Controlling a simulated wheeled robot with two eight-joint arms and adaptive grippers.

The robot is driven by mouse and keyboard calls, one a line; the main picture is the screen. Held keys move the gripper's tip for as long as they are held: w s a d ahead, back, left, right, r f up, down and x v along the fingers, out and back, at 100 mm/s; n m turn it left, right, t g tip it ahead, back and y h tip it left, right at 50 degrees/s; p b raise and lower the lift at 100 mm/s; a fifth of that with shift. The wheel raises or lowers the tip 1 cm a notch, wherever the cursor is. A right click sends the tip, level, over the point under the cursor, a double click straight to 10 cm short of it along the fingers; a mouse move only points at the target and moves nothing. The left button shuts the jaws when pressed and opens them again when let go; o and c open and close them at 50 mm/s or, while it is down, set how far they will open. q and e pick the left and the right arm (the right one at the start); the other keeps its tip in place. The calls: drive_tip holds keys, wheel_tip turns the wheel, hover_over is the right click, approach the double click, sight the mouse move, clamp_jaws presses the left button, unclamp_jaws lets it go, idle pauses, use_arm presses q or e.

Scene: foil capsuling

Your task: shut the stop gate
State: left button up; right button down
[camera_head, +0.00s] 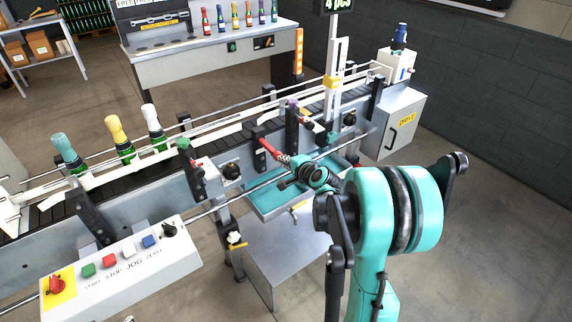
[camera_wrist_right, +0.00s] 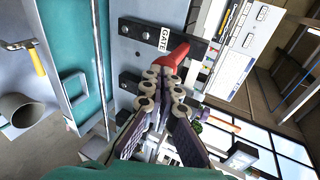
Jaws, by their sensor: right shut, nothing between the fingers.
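The stop gate's red handle (camera_head: 271,151) sticks out from a black block on the near side of the conveyor. In the right wrist view the red handle (camera_wrist_right: 174,56) lies by a black bar with a white GATE label (camera_wrist_right: 163,39). My right gripper (camera_head: 287,178) is just right of and below the handle in the head view; its fingers are small there. In the wrist view my right gripper (camera_wrist_right: 164,80) is shut and empty, its tips close to the handle's lower end. I cannot tell whether they touch it. My left gripper is not in view.
Foil-topped bottles (camera_head: 119,135) stand on the conveyor (camera_head: 140,175) at left. A control box (camera_head: 120,262) with buttons is at front left. A teal tray (camera_head: 270,207) lies below the handle. A drive cabinet (camera_head: 398,125) is at right. Floor at far right is clear.

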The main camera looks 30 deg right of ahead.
sight(269, 148)
drive_tip(key=w, duration=0.8)
drive_tip(key=shift+w+a, duration=0.15)
drive_tip(key=shift+a, duration=0.15)
